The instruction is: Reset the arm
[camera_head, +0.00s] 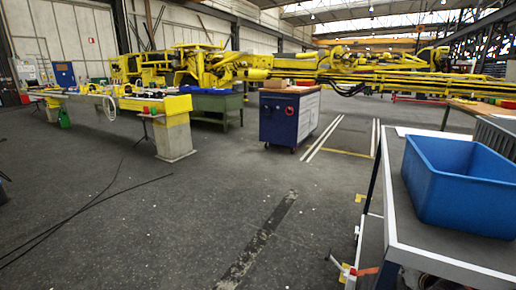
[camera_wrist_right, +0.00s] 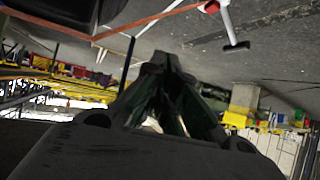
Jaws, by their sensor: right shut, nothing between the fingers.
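My right gripper (camera_wrist_right: 167,65) shows in the right wrist view as dark fingers that meet at their tips. It is shut and empty. The wrist picture is tilted, with the floor at the top. In the head view I cannot clearly make out the right gripper. My left gripper is in neither view.
A blue bin (camera_head: 462,185) stands on a grey-topped table (camera_head: 405,228) at the right. A red and white tool (camera_wrist_right: 229,24) shows in the wrist view. A blue cabinet (camera_head: 284,118) and a long yellow boom (camera_head: 205,66) are farther back. The middle floor is clear, with dark cables at left.

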